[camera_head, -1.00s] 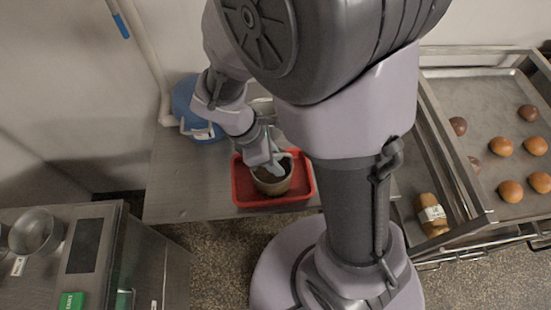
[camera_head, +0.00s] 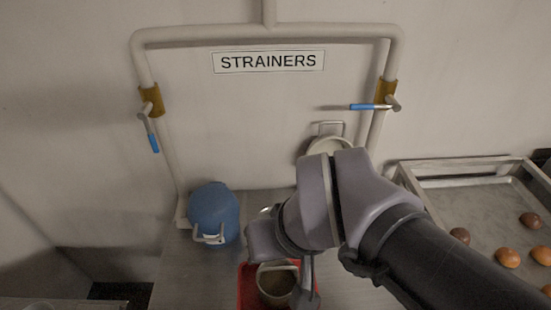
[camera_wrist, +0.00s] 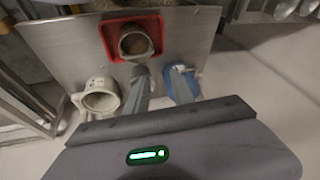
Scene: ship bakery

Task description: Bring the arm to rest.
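My arm reaches in from the lower right in the head view, bent over the steel counter. My gripper (camera_head: 306,284) points down beside a pot (camera_head: 276,285) that sits in a red tray (camera_head: 247,288). In the wrist view my gripper (camera_wrist: 161,88) shows two grey fingers set apart, with nothing between them. The pot (camera_wrist: 136,43) and red tray (camera_wrist: 108,39) lie beyond the fingertips, and the pot is clear of them. My arm hides part of the counter and tray in the head view.
A blue container (camera_head: 213,212) stands on the counter at left. A pale round vessel (camera_head: 327,146) is at the wall, partly behind my arm. Pipes with blue-handled valves frame a STRAINERS sign (camera_head: 268,61). A bun tray (camera_head: 470,203) lies at right.

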